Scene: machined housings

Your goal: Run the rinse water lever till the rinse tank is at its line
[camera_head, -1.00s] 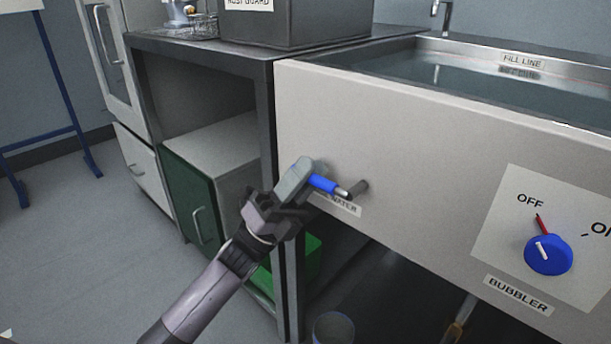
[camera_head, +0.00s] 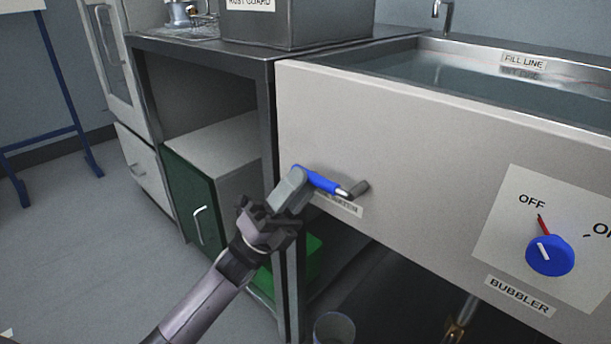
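The rinse water lever (camera_head: 322,182) has a blue handle and a grey pivot on the front panel of the rinse tank (camera_head: 400,130). The handle points left and slightly up from the pivot, over a partly hidden label. My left gripper (camera_head: 287,190) is at the handle's free end, its grey finger overlapping the lower side of the tip. I cannot tell whether it is touching or whether the fingers are closed. Water (camera_head: 450,75) stands in the tank, its surface close below the FILL LINE label (camera_head: 524,61), which is mirrored in it. My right gripper is out of view.
A blue bubbler knob (camera_head: 549,255) on the panel's right has its pointer near OFF. A dark bench (camera_head: 200,46) with a rust guard box (camera_head: 300,25) stands to the left, above a green cabinet (camera_head: 190,195). A clear cup (camera_head: 334,328) stands below the tank.

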